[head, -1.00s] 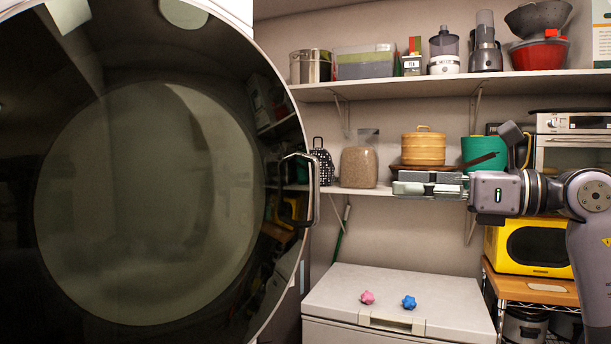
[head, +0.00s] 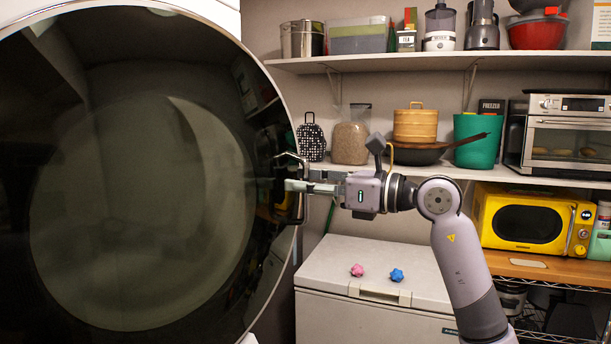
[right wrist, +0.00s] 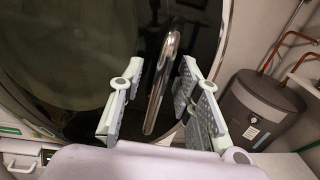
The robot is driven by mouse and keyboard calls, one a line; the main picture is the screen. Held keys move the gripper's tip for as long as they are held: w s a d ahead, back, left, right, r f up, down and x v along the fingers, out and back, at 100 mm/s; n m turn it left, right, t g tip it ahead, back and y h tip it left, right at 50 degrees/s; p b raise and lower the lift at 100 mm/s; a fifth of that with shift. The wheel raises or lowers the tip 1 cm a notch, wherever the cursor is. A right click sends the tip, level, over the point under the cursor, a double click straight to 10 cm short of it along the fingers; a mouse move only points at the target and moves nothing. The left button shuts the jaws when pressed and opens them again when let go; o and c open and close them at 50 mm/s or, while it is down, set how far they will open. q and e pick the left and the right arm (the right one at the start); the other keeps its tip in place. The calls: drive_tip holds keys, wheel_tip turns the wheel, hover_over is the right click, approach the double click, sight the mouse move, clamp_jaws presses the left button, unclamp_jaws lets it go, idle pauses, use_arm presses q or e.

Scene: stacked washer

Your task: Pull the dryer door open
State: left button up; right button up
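The dryer door (head: 140,210) is a large round dark glass door with a pale rim, filling the left of the head view. Its metal bar handle (head: 301,206) stands upright at the door's right edge. My right gripper (head: 296,186) comes in from the right and its fingertips are at the handle. In the right wrist view my right gripper (right wrist: 163,66) is open. The handle (right wrist: 160,88) shows between its two fingers, with space on both sides. The dryer door also fills the left of that view (right wrist: 70,60). My left gripper is not in view.
A white chest freezer (head: 370,265) with a pink (head: 357,270) and a blue (head: 397,275) star-shaped object on its lid stands below my right arm. Shelves with kitchen goods (head: 430,63) run along the back wall. A yellow microwave (head: 530,225) stands at the right.

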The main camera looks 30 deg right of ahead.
drive_tip(key=shift+c, duration=0.6)
clamp_jaws()
idle(0.4)
